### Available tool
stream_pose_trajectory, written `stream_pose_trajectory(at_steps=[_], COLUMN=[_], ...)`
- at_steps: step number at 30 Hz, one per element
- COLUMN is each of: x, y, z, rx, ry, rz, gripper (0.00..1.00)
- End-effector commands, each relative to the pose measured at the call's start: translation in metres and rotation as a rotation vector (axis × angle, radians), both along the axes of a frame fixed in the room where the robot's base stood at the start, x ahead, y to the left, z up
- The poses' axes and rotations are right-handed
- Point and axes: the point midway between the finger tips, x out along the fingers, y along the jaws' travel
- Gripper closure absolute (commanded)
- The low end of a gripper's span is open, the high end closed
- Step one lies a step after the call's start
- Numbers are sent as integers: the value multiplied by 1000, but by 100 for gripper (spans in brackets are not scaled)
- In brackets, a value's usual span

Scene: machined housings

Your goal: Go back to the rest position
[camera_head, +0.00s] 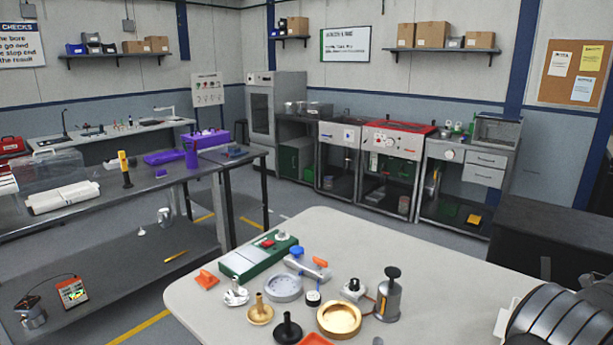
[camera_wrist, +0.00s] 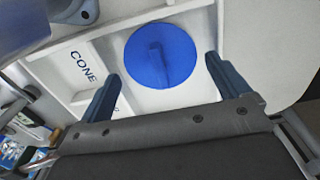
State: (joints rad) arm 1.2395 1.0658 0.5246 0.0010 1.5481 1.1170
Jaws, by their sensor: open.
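My gripper (camera_wrist: 162,67) shows in the wrist view with its two dark blue fingers spread apart. It is open and nothing is clamped in it. A round blue part (camera_wrist: 178,38) with a raised bar in its middle shows between and beyond the fingertips. It sits in a white tray (camera_wrist: 60,87) marked "CONE". Narrow gaps show between the blue part and each finger; I cannot tell the height between them. In the head view, part of my arm shows at the lower right, and the gripper's fingers are out of sight there.
A pale table (camera_head: 390,255) carries a green box (camera_head: 245,263), a brass ring (camera_head: 339,319), a grey dispenser (camera_head: 388,300), a grey round part (camera_head: 283,288) and several small parts. A dark bench (camera_head: 110,200) stands at the left. Floor shows between the benches.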

Motion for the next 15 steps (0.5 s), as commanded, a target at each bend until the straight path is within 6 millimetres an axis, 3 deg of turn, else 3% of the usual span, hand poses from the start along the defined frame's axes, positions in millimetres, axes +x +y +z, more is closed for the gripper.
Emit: stream_pose_trajectory(at_steps=[7, 15], x=[0, 0], y=[1, -1], z=[-27, 34], rx=[2, -3], ry=[1, -1], rz=[0, 0], gripper=[7, 7])
